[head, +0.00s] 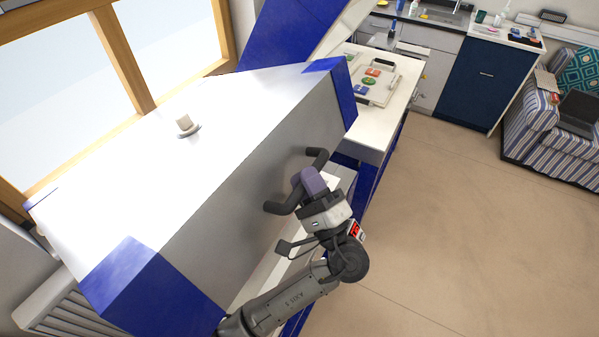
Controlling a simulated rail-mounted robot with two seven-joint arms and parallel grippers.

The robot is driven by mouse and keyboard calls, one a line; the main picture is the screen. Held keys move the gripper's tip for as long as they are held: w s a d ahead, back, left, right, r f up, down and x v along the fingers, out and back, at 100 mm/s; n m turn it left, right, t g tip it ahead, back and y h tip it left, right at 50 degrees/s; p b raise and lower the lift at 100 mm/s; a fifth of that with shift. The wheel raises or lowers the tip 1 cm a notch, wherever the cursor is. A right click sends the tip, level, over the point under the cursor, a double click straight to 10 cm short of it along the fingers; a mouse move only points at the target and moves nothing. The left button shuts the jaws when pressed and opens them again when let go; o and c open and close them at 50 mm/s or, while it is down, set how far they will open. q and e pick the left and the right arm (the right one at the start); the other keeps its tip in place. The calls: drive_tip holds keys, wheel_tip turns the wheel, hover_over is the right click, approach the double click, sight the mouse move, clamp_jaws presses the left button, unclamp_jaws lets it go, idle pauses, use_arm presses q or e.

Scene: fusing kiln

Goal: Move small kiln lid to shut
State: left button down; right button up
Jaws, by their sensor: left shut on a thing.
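The kiln lid (245,170), a big silver-white box with blue corners, fills the left and middle of the head view. A small pale knob (185,123) stands on its top. A dark bar handle (281,207) sticks out from its front face. My left gripper (308,184) is shut on the handle, around the middle of the bar. Pale kiln surfaces (262,272) show below the lid's front edge; my arm partly covers them, and I cannot tell how wide any gap is. My right gripper is not in view.
A blue raised panel (288,32) stands behind the lid. A white worktop (400,92) with small coloured pieces is beyond it. A wooden window frame (122,50) is at the left. The beige floor (450,220) on the right is clear up to a striped armchair (545,125).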

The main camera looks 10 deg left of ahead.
use_arm(q)
drive_tip(key=shift+s+d+f+b, duration=0.15)
drive_tip(key=shift+d+f+b, duration=0.15)
drive_tip(key=shift+f, duration=0.35)
drive_tip(key=c, duration=1.3)
unclamp_jaws()
drive_tip(key=shift+o, duration=0.2)
drive_tip(key=b+v, duration=0.1)
drive_tip(key=v, duration=0.6)
drive_tip(key=shift+f+b, duration=0.2)
drive_tip(key=shift+b, duration=0.2)
drive_tip(key=shift+s+d, duration=0.1)
drive_tip(key=shift+d, duration=0.15)
